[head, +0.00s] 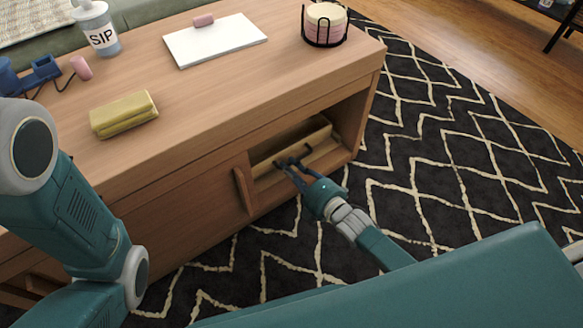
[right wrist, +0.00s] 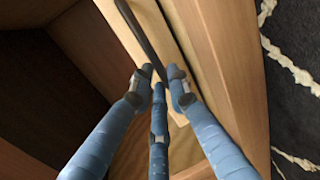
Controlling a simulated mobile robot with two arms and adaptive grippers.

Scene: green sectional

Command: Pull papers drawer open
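The light wood drawer (head: 296,138) sits low in the right-hand opening of the wooden coffee table. Its dark bar handle (head: 307,151) is on the front face. I see no papers and cannot read any label. My right gripper (head: 287,161) is at the left part of the handle. In the right wrist view the blue fingers (right wrist: 158,80) close in around the lower end of the dark handle (right wrist: 140,35), with the bar between the fingertips. The drawer front (right wrist: 168,42) lies right behind them. My left arm is at the left; its gripper is outside the view.
A wooden cabinet door (head: 190,200) with a vertical handle (head: 243,190) is left of the drawer. On the tabletop (head: 215,100) are a yellow folded cloth (head: 124,114), a white pad (head: 214,40), a SIP bottle (head: 98,30) and a coaster holder (head: 325,26). Patterned rug (head: 430,150) is clear in front.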

